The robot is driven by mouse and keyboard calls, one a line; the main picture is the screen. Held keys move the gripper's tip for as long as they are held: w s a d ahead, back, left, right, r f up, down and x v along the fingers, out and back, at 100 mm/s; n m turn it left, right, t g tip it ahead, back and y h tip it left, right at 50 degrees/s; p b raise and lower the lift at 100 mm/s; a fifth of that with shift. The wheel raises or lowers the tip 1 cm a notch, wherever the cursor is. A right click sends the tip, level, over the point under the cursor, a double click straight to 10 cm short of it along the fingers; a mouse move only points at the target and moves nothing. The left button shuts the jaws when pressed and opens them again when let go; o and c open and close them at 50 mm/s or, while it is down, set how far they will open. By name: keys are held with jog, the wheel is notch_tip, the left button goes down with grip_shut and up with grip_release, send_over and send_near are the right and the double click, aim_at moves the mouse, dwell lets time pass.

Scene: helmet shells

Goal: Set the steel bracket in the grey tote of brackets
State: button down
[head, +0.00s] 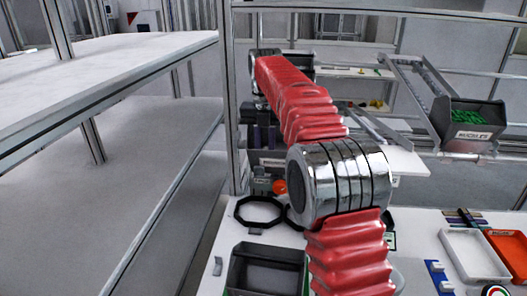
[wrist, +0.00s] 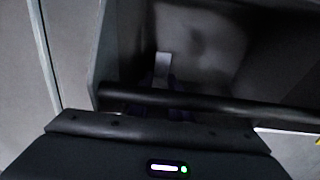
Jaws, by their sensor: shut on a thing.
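My gripper (wrist: 160,125) shows as a dark housing with a small lit strip along the bottom of the wrist view. It is shut on the steel bracket. Its fingertips and the grip are mostly hidden in shadow. A pale metal strip (wrist: 162,68) shows just beyond the housing; I cannot tell whether it is the held bracket. A grey, open-topped container (wrist: 110,60) fills much of that view beyond my gripper, with a dark bar across its near side. In the head view my arm reaches away to the back, where a grey bin (head: 268,160) stands partly hidden below my wrist.
A dark grey open tote (head: 238,272) stands at the front of the white table. A labelled buckle bin (head: 468,118) sits on a rack at right. White (head: 452,235) and orange trays (head: 515,235) lie front right.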

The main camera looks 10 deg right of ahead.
jog(key=c, duration=1.6)
grip_release()
jog(key=shift+r, duration=0.1)
jog(key=shift+r, duration=4.15)
